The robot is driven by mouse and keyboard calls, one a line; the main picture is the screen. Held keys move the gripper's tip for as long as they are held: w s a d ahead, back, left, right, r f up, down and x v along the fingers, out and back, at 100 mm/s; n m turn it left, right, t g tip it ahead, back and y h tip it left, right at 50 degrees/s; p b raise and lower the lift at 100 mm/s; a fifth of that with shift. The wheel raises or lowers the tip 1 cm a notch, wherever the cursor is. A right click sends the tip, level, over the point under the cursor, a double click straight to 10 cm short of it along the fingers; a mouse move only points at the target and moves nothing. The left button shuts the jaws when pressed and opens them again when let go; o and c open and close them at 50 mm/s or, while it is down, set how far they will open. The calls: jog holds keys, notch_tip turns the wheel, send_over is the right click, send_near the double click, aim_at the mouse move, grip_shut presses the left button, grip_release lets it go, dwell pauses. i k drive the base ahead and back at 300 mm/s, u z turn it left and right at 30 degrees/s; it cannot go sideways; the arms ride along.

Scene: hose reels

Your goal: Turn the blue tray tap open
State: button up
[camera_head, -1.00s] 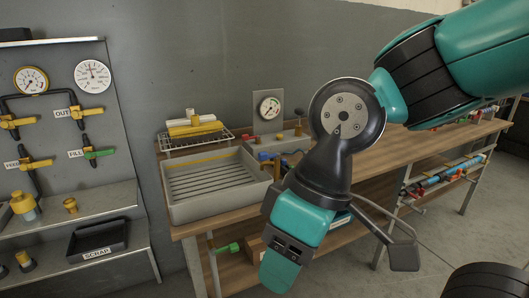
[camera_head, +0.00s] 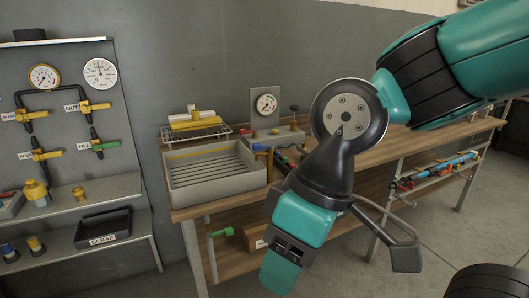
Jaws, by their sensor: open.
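A tap with a small blue handle (camera_head: 258,147) stands on the wooden bench just right of the grey ribbed tray (camera_head: 165,190). It is small in the head view, and I cannot tell how far its handle is turned. My gripper (camera_head: 343,263) hangs in front of the bench, right of the tray and nearer to me. It is open and apart from the tap. One dark fingertip shows at the lower right, and nothing is seen between the jaws. My arm hides part of the bench right of the tap.
A gauge panel (camera_head: 264,95) stands behind the tap. A wire rack with yellow items (camera_head: 195,122) sits behind the tray. Yellow and green valves (camera_head: 104,145) are on the left wall board, above a black SCRAP bin (camera_head: 102,236).

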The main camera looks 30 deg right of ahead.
aim_at(256, 147)
jog(key=z, duration=0.35)
jog(key=k, duration=0.15)
jog(key=u, duration=0.8)
jog(key=i, duration=1)
jog(key=z, duration=0.55)
